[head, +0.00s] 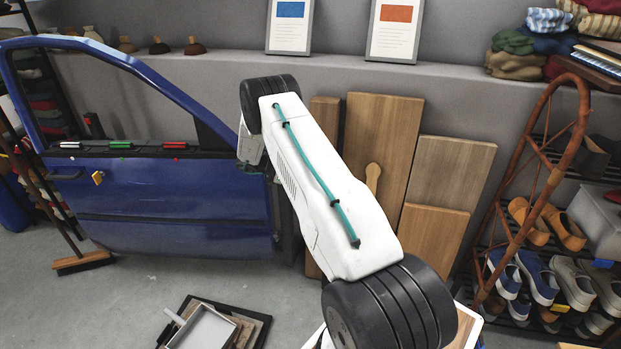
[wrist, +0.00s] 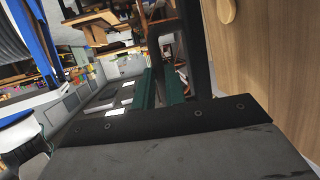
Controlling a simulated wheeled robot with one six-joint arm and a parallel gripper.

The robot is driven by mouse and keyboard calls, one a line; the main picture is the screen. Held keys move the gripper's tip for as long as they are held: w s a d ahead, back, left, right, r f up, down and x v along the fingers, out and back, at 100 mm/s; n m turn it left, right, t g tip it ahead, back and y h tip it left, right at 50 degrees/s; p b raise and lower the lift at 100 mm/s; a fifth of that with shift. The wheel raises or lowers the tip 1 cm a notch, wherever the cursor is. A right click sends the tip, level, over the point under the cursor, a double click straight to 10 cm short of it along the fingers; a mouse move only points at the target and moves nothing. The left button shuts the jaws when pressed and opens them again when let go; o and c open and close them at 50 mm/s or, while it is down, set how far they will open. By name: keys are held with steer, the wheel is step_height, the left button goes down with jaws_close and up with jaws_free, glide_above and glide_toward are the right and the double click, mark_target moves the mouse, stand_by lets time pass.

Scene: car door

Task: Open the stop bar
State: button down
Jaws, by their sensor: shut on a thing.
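A blue car door (head: 170,200) stands upright at the left in the head view. My white arm link crosses in front of its right edge, where a dark upright part shows only in part. I cannot make out the stop bar for certain; that stretch is largely hidden by my arm. My gripper is hidden in the head view. In the wrist view my gripper (wrist: 185,60) shows as dark parts, between a blue door edge (wrist: 37,40) at the left and a wooden panel at the right. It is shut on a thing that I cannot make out.
Wooden boards (head: 384,145) lean on the wall to the right of my arm. A rattan ladder-like frame (head: 545,165) and a shoe rack (head: 560,285) stand at the right. A broom (head: 82,262) and a tray (head: 203,330) are on the floor. Floor before the door is partly clear.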

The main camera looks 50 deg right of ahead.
steer(key=c, duration=1.5)
jaws_free()
steer(key=shift+d, duration=0.1)
steer(key=shift+o, duration=0.2)
steer(key=v, duration=0.7)
steer(key=shift+w+a, duration=0.25)
steer(key=shift+w, duration=0.1)
steer(key=shift+r, duration=0.15)
